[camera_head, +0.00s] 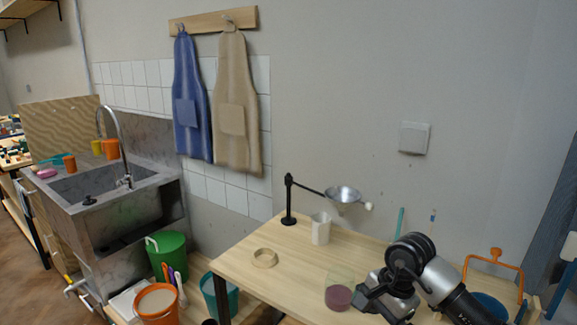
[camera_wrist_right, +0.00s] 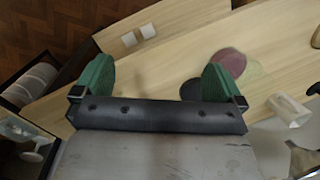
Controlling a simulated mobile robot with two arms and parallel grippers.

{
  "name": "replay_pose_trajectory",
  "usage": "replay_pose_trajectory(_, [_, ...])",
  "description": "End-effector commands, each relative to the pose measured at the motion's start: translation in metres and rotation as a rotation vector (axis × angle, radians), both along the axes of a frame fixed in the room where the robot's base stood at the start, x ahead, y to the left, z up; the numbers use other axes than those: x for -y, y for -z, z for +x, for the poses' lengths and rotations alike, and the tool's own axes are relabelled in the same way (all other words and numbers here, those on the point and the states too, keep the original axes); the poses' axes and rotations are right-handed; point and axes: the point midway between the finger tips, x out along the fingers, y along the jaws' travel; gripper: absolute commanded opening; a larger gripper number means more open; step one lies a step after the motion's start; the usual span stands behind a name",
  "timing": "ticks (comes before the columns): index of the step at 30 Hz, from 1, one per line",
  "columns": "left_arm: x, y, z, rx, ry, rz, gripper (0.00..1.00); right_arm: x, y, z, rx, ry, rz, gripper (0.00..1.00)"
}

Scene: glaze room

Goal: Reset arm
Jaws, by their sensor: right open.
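My right arm comes in at the lower right of the head view, over the wooden table (camera_head: 235,262). Its gripper (camera_head: 366,304) is beside a dark pink round thing (camera_head: 338,298) on the table. In the right wrist view, the two green fingers of my right gripper (camera_wrist_right: 157,82) stand wide apart with nothing between them. The pink round thing (camera_wrist_right: 229,62) shows just beyond the right finger; I cannot tell whether they touch. My left gripper is not in view.
An orange frame (camera_head: 494,262) stands right of my arm. Buckets and a sink (camera_head: 110,190) are at left. The table's left part is mostly clear.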

Motion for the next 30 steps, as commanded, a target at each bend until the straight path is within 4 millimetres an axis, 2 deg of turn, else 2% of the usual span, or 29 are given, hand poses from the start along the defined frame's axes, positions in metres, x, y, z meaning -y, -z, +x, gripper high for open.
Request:
replay_pose_trajectory(6, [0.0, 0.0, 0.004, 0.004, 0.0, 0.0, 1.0, -0.053, 0.008, -0.015, -0.002, 0.036, 0.28, 1.0])
replay_pose_trajectory(11, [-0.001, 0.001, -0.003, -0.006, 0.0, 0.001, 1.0, -0.101, 0.0, -0.032, -0.043, 0.116, 0.588, 1.0])
replay_pose_trajectory(15, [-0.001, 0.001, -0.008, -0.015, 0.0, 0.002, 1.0, -0.143, -0.027, -0.052, -0.154, 0.271, 0.977, 1.0])
replay_pose_trajectory(18, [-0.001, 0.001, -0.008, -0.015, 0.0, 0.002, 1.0, -0.158, -0.06, -0.063, -0.306, 0.465, 1.324, 1.0])
replay_pose_trajectory(21, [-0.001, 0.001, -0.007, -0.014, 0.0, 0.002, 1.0, -0.149, -0.089, -0.064, -0.499, 0.705, 1.651, 1.0])
replay_pose_trajectory(24, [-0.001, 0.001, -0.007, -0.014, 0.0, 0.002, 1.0, -0.12, -0.103, -0.058, -0.723, 0.984, 1.942, 1.0])
replay_pose_trajectory(26, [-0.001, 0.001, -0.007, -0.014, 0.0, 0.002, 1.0, -0.097, -0.101, -0.054, -0.869, 1.172, 2.094, 1.0])
replay_pose_trajectory(29, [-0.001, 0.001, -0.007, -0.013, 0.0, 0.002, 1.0, -0.055, -0.081, -0.052, -1.123, 1.517, 2.31, 1.0])
replay_pose_trajectory(30, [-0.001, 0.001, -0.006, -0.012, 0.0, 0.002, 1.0, -0.038, -0.067, -0.054, 1.216, -1.656, -2.361, 1.0])
